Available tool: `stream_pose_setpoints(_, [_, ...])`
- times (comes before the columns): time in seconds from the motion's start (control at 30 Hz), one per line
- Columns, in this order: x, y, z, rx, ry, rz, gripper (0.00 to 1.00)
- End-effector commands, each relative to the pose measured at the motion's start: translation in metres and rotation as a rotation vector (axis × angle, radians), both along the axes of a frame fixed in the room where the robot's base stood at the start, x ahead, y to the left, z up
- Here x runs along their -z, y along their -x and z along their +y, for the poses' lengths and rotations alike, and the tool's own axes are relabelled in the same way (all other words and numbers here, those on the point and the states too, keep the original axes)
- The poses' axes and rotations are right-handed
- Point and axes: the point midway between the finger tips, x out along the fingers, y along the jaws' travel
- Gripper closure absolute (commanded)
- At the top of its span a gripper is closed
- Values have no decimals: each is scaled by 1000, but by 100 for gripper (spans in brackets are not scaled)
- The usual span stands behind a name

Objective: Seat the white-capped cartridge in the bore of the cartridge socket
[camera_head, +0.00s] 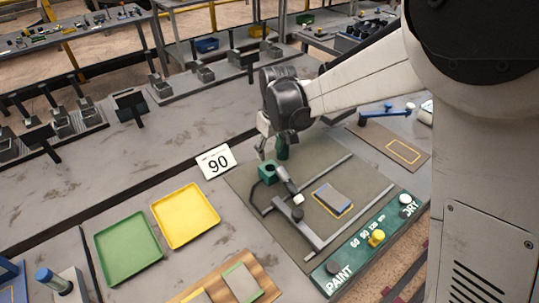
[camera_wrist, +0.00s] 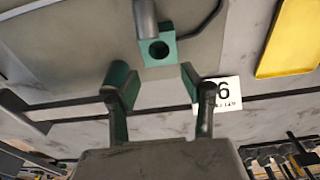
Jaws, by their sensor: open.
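The green cartridge socket (camera_head: 268,171) stands on the grey mat below my gripper. The wrist view shows the socket (camera_wrist: 158,49) close up, its round bore dark and seemingly empty. A grey cylindrical cartridge (camera_head: 286,181) with a white cap (camera_head: 298,199) lies aslant beside the socket, cap end away from it. In the wrist view the cartridge (camera_wrist: 145,18) shows as a grey cylinder whose near end meets or overlaps the socket's edge; its cap is out of frame. My gripper (camera_head: 272,146) is open above and behind the socket. Its green fingertips (camera_wrist: 155,82) are apart, with nothing between them.
Metal rails (camera_head: 296,229) and a yellow-outlined grey pad (camera_head: 333,198) lie right of the socket. A green panel with knobs (camera_head: 375,237) edges the front. Yellow (camera_head: 185,215) and green (camera_head: 128,247) trays sit left.

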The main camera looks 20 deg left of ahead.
Motion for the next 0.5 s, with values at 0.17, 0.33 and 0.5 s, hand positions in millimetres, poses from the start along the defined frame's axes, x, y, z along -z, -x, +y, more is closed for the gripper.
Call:
stream_pose_setpoints(0.17, [-38,3,-4,0,0,0,57])
stream_pose_setpoints(0.33, [-66,5,-7,0,0,0,57])
stream_pose_setpoints(0.5, [-83,6,-8,0,0,0,56])
